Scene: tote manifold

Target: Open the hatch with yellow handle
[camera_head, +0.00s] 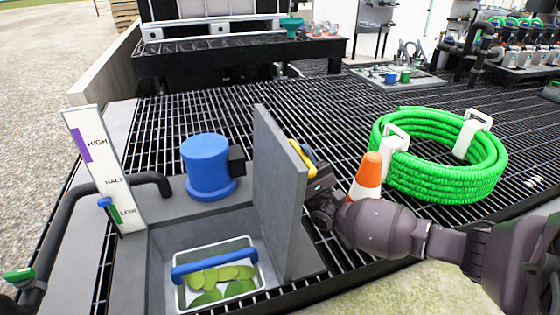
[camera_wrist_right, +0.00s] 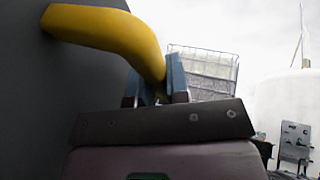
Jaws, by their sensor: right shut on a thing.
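The grey hatch (camera_head: 280,185) stands upright, swung up at the right side of an open grey compartment. Its yellow handle (camera_head: 301,156) is on the right face of the hatch. My right gripper (camera_head: 308,158) is shut on the yellow handle. In the right wrist view the yellow handle (camera_wrist_right: 115,32) curves from the grey hatch panel (camera_wrist_right: 45,95) down between the blue fingertips of my right gripper (camera_wrist_right: 157,84). My left gripper is not in view.
Inside the compartment is a white basket (camera_head: 255,262) with a blue handle and green leaf-like pieces. A blue cylinder (camera_head: 208,165) stands behind it, and a level gauge board (camera_head: 103,165) is at left. An orange and white cone (camera_head: 367,177) and a coiled green hose (camera_head: 440,155) are right of the hatch.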

